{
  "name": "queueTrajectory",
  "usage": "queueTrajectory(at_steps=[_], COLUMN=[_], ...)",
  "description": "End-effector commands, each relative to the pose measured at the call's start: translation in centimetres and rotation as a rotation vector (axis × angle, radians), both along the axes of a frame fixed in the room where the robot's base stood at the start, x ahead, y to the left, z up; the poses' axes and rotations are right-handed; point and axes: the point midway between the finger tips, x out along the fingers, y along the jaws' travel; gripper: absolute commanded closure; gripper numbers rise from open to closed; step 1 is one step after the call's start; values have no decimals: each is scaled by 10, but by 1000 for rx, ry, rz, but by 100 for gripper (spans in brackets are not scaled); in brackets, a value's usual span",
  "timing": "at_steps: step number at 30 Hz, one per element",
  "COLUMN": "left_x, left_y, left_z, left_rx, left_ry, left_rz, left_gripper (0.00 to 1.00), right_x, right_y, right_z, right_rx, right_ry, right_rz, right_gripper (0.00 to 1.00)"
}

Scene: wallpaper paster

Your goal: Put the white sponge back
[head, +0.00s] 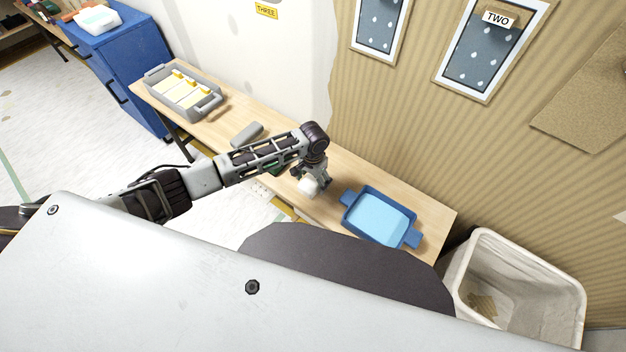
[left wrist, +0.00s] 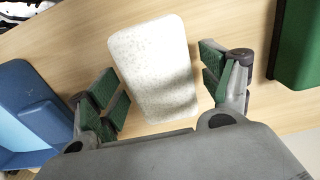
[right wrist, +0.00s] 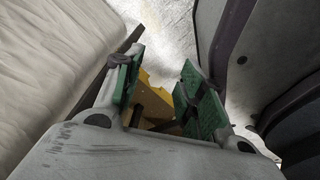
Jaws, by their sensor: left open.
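The white sponge (head: 309,187) lies on the wooden table (head: 345,157), left of the blue tray (head: 378,218). My left gripper (head: 308,179) is right above it. In the left wrist view the sponge (left wrist: 155,68) shows between the spread green finger pads of my left gripper (left wrist: 160,88), with wood visible on both sides of it. I cannot tell whether the fingertips reach down beside it. My right gripper (right wrist: 160,92) shows only in its own wrist view, fingers apart, with a yellow thing (right wrist: 152,100) seen beyond them.
The blue tray holds a light blue surface. A grey tray (head: 212,103) with yellow pieces and a grey block (head: 246,134) are farther left on the table. A green object (left wrist: 297,45) lies close to my left gripper. A lined bin (head: 560,283) stands past the table's right end.

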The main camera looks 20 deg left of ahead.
Motion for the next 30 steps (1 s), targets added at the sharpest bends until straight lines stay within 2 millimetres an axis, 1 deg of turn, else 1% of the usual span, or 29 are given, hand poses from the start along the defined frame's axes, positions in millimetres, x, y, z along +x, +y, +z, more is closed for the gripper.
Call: queueTrajectory(at_steps=[8, 19, 20, 21, 24, 30], left_x=[0, 0, 0, 0, 0, 0], left_y=[0, 0, 0, -1, 0, 1], left_z=[-1, -4, -1, 4, 13, 36], left_rx=[0, 1, 0, -1, -1, -1], left_ry=[-1, 0, 0, -1, -1, 0], left_rz=[0, -1, -1, -1, 0, 1], left_gripper=[20, 20, 20, 20, 20, 20], right_x=[2, 29, 32, 32, 29, 6], right_y=[2, 16, 18, 19, 22, 16], right_z=[-3, 5, 8, 11, 12, 4], right_rx=[1, 17, 20, 22, 25, 18], right_ry=[1, -24, -28, -31, -31, -4], right_rz=[-1, -5, -6, -6, -6, -6], right_gripper=[60, 60, 60, 60, 60, 60])
